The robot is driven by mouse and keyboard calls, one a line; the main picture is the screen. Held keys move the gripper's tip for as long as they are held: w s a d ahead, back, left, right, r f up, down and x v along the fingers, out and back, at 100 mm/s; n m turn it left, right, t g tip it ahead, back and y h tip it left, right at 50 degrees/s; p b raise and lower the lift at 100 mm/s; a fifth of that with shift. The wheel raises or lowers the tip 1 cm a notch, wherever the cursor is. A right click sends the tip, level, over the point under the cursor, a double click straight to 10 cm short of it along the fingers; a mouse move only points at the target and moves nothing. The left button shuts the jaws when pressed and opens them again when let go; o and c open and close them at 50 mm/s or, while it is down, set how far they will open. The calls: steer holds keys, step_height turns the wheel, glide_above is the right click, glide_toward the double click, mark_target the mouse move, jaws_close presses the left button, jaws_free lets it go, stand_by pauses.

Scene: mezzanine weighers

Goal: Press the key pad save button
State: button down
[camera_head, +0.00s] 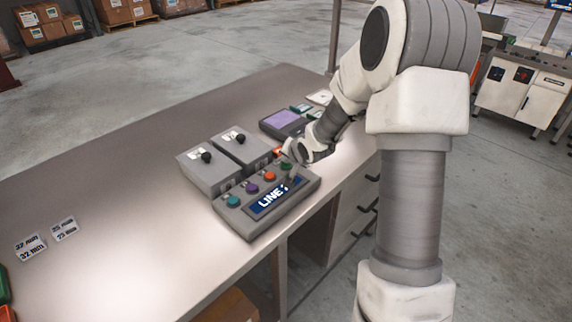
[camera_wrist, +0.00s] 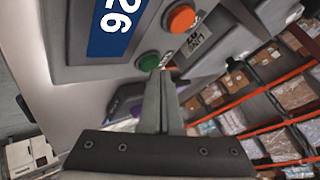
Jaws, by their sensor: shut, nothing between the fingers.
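A grey sloped button box (camera_head: 240,222) with a blue "LINE" display (camera_head: 274,196) stands on the bench. Its buttons run teal, purple, orange (camera_head: 269,176) and green (camera_head: 286,165). In the wrist view the orange button (camera_wrist: 182,18) and green button (camera_wrist: 148,62) show beside the blue display (camera_wrist: 117,25). My gripper (camera_head: 289,181) is shut and empty, over the right end of the box. In the wrist view its fingertips (camera_wrist: 165,74) are close to the green button; I cannot tell if they touch anything. No button reading "save" is legible.
Two grey boxes with black knobs (camera_head: 207,157) (camera_head: 238,138) stand behind the button box. A device with a purple screen (camera_head: 281,118) sits farther back, beside my arm. Printed labels (camera_head: 30,246) lie on the bench's left part. The bench top (camera_head: 110,190) is mostly clear there.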

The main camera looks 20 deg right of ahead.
mark_target(287, 167)
steer(key=shift+f, duration=0.35)
stand_by(0.5)
steer(key=shift+r+p, duration=0.65)
steer(key=shift+r, duration=0.2)
steer(key=shift+r, duration=0.1)
step_height(287, 167, up, 5)
steer(key=p, duration=0.4)
steer(key=shift+p, duration=0.3)
